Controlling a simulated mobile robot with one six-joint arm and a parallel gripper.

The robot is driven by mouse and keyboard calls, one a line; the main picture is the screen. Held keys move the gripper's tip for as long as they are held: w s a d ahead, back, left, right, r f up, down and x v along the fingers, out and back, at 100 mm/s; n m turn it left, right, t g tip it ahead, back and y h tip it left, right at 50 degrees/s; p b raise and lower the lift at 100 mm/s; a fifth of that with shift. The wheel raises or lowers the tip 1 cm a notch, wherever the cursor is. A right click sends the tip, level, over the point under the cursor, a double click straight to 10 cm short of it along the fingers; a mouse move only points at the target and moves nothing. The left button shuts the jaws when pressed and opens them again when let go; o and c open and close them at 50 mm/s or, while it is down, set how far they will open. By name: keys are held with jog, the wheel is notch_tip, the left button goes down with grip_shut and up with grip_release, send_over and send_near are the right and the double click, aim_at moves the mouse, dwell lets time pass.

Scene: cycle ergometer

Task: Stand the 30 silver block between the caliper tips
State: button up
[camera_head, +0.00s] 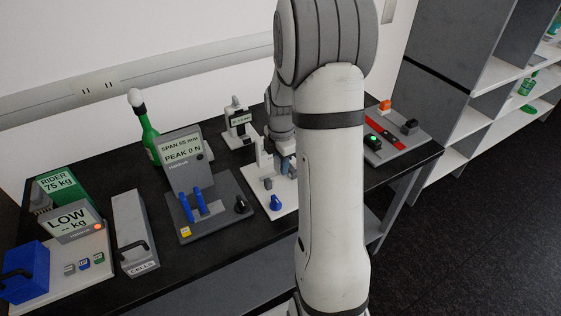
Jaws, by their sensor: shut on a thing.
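My gripper (288,167) is small and dark bluish in the head view, low over the white caliper stand (290,205) and partly hidden behind my own arm. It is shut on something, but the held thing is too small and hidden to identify. The stand has a white upright (262,152), a small grey block-like piece (268,183) and a blue knob (276,202). The grey piece is left of and below my gripper. I cannot tell whether it is a block or part of the stand. The caliper tips cannot be made out.
A grip meter (185,162) with blue handles stands left of the caliper stand. A small readout device (238,122) stands behind. A grey panel (402,140) lies right.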

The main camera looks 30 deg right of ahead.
aim_at(281, 182)
jog(key=shift+f+b, duration=0.3)
jog(key=shift+f, duration=0.15)
jog(key=shift+f+b, duration=0.6)
jog(key=shift+f, duration=0.1)
jog(key=shift+f, duration=0.15)
dwell(0.4)
jog(key=shift+f+b, duration=0.65)
jog(key=shift+f, duration=0.1)
jog(key=shift+f, duration=0.25)
jog(key=shift+f+b, duration=0.3)
jog(key=shift+b, duration=0.1)
dwell(0.3)
jog(key=o, duration=1)
